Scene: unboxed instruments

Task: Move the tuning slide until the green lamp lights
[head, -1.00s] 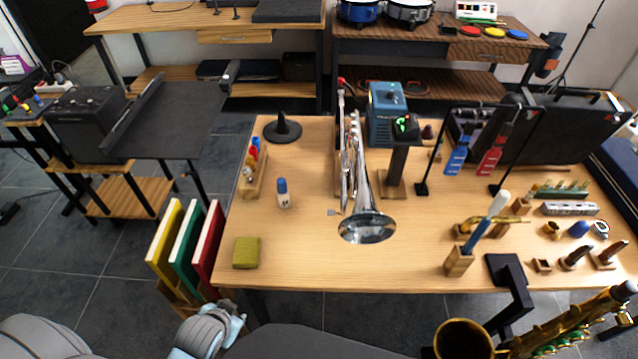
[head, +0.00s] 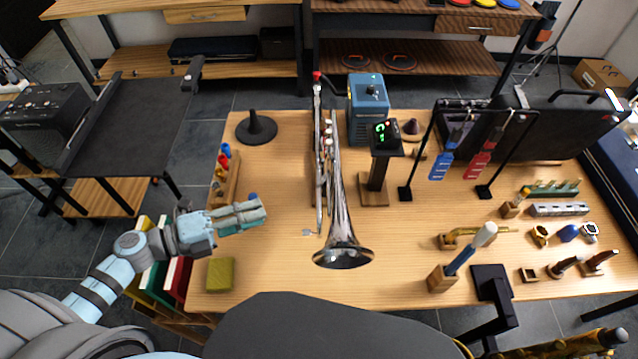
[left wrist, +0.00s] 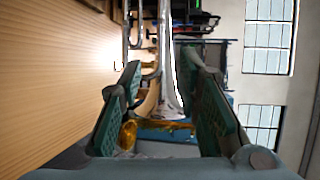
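A silver brass instrument (head: 345,215) with a flared bell lies lengthwise on the wooden table; it also shows in the left wrist view (left wrist: 167,75). Which part is the tuning slide is too small to tell. A small black display (head: 385,133) on a dark post right of it shows a green sign; I cannot tell whether a separate green lamp is lit. My left gripper (head: 262,211) is above the table's left part, left of the bell and apart from the instrument. In the left wrist view its fingers (left wrist: 165,95) are open and empty. My right gripper is not in view.
A blue box (head: 367,108) stands behind the display. A blue-handled brush (head: 470,255) stands upright at right. Table between sponge and bell is clear.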

